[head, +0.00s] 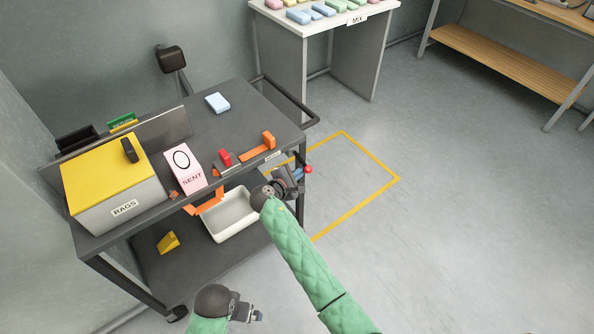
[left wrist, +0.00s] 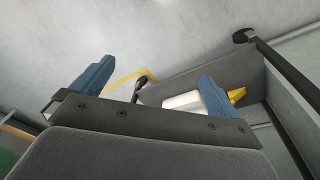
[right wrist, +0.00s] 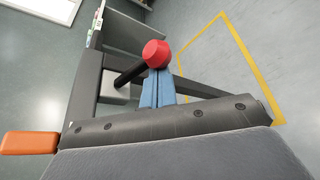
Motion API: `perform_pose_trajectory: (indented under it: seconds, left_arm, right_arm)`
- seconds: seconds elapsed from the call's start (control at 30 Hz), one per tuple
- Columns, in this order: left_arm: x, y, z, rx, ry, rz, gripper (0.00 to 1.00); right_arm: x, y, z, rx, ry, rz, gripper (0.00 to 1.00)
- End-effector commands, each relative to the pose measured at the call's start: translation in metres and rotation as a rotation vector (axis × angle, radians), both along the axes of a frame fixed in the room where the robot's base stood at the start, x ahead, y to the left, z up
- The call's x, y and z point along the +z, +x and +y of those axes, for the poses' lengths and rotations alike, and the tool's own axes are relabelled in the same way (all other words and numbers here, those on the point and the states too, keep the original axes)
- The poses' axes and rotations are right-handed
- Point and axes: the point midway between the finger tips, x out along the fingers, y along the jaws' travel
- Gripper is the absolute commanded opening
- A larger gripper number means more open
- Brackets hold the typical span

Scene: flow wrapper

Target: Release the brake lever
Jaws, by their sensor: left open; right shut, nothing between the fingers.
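The brake lever shows in the head view as a red knob (head: 308,169) at the cart's right front corner. In the right wrist view it is a dark rod with a red knob (right wrist: 156,53). My right gripper (head: 297,178) is shut and empty beside it. Its blue fingertips (right wrist: 158,80) sit together just below the knob in the right wrist view; I cannot tell whether they touch it. My left gripper (head: 258,315) is low in front of the cart, away from the lever. Its two fingers (left wrist: 148,85) are spread apart with nothing between them.
The dark cart (head: 235,132) carries a yellow-lidded RAGS box (head: 110,185), a pink SENT box (head: 184,166) and orange parts (head: 257,149). A white bin (head: 232,213) and yellow wedge (head: 168,242) are low down. Yellow tape (head: 372,158) outlines clear floor to the right.

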Motion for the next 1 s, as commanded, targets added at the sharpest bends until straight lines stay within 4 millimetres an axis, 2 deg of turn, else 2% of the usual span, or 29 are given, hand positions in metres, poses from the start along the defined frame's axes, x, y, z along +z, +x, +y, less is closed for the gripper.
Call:
perform_pose_trajectory:
  seconds: [0.27, 0.6, 1.0]
  left_arm:
    - [-0.087, 0.0, 0.003, 0.0, 0.015, 0.013, 1.0]
    - [-0.189, -0.025, 0.017, 0.002, 0.032, 0.02, 1.0]
    - [-0.261, -0.037, 0.034, -0.006, 0.052, -0.018, 1.0]
  right_arm:
    - [0.011, -0.001, -0.009, 0.0, -0.041, 0.058, 0.0]
    - [0.018, -0.003, -0.012, -0.001, -0.096, 0.136, 0.0]
    - [0.027, -0.004, -0.013, -0.001, -0.167, 0.234, 0.0]
